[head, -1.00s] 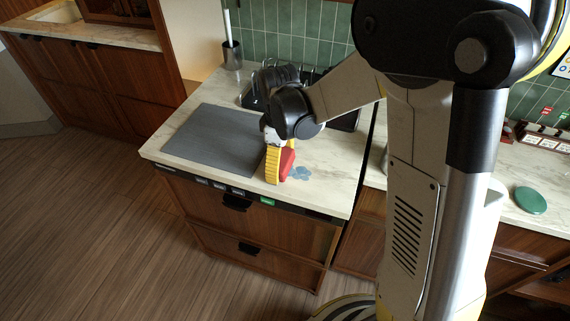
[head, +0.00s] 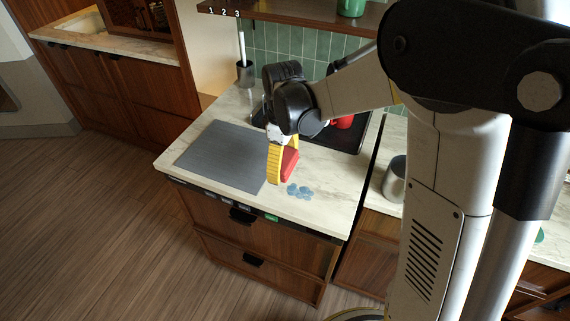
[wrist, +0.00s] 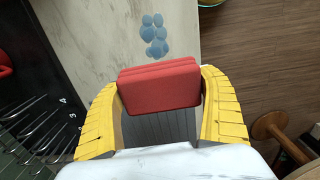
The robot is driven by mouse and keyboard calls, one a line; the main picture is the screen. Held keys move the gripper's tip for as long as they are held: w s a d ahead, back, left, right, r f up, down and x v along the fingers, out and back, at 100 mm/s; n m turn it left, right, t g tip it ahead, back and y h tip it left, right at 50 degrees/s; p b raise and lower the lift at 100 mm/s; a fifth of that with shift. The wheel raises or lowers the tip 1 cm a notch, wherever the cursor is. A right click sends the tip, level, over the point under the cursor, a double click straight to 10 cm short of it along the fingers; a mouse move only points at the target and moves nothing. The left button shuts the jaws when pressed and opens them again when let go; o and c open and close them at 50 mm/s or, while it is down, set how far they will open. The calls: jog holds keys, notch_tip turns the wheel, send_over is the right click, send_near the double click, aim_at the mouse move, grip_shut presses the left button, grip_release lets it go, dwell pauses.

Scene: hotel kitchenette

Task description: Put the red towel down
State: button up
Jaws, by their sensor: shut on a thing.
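The red towel (head: 289,164), a folded block, is held between the yellow fingers of my gripper (head: 280,171). It also shows in the wrist view (wrist: 160,86), where a finger of my gripper (wrist: 162,82) lies along each side of it. The towel is over the marble counter (head: 318,208), right of the grey mat (head: 221,156). I cannot tell whether the towel touches the counter.
A red mug (head: 343,122) is at the back on a dark surface. A metal pot (head: 394,180) stands to the right, and a utensil holder (head: 244,75) at the back left. The wrist view shows a wire rack (wrist: 40,130). The front counter strip is clear around the discs.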

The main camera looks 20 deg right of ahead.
dwell(0.4)
jog(key=s+d+r+p, duration=0.1)
jog(key=s+d, duration=0.7)
jog(key=d, duration=0.2)
jog(key=s+d+r+p, duration=0.1)
jog(key=s+d+r, duration=0.1)
jog(key=s+d, duration=0.65)
jog(key=b, duration=0.4)
send_over(329, 201)
notch_tip(329, 201, down, 7)
jog(key=shift+f, duration=0.1)
jog(key=shift+f+b, duration=0.7)
jog(key=shift+f, duration=1.2)
jog(key=shift+f, duration=0.2)
jog(key=o, duration=1.2)
jog(key=shift+c, duration=0.2)
